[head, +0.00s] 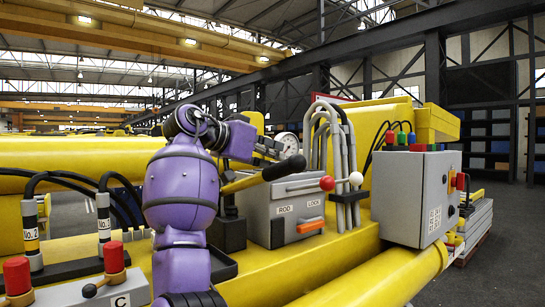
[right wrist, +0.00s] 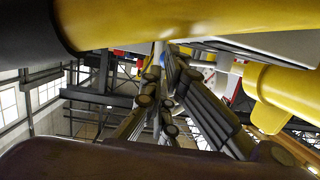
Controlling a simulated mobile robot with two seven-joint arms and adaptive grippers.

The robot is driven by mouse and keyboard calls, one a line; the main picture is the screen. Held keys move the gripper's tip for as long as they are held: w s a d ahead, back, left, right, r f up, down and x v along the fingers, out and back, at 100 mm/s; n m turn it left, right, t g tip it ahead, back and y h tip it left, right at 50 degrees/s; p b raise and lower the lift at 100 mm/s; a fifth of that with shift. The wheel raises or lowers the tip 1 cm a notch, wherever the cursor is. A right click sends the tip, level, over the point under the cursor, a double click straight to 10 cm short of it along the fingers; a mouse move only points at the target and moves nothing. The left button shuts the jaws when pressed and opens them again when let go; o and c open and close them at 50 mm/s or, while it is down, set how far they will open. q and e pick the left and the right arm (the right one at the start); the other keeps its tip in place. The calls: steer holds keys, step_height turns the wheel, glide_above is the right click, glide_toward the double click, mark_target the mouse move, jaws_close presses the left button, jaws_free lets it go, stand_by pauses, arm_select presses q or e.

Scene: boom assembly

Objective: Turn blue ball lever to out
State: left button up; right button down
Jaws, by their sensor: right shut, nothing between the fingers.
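A red ball lever (head: 327,183) and a white ball lever (head: 356,178) stick out by the grey box marked ROD LOCK (head: 287,208). A lever with a black grip (head: 284,168) crosses above that box. My right gripper (head: 272,149) is shut and empty, behind and above the black grip, near a round gauge (head: 288,143). Its fingertips are small and partly hidden. My left gripper is not in view.
A grey control box (head: 416,195) with red, green and blue connectors on top stands at the right. Grey curved hoses (head: 328,125) rise behind the levers. Red-topped knobs (head: 113,257) stand at lower left. Yellow beams surround the panel; open floor lies far right.

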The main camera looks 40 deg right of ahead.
steer(key=v, duration=0.4)
steer(key=s+b+v, duration=0.1)
steer(key=v, duration=0.2)
steer(key=shift+a, duration=0.1)
step_height(320, 180, up, 3)
steer(key=s+a+n+t+y+p, duration=0.1)
steer(key=s+a+n+p, duration=0.15)
steer(key=n, duration=0.45)
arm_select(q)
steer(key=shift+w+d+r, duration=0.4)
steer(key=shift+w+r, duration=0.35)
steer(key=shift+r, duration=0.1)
arm_select(e)
steer(key=w+d+f+n, duration=0.2)
steer(key=d+f+n, duration=0.1)
steer(key=d+n, duration=0.3)
steer(key=w+d+f+n, duration=0.2)
steer(key=d+f+n, duration=0.1)
steer(key=d+n, duration=0.3)
steer(key=shift+w+d+n+t, duration=0.3)
steer(key=shift+w+n+t, duration=0.1)
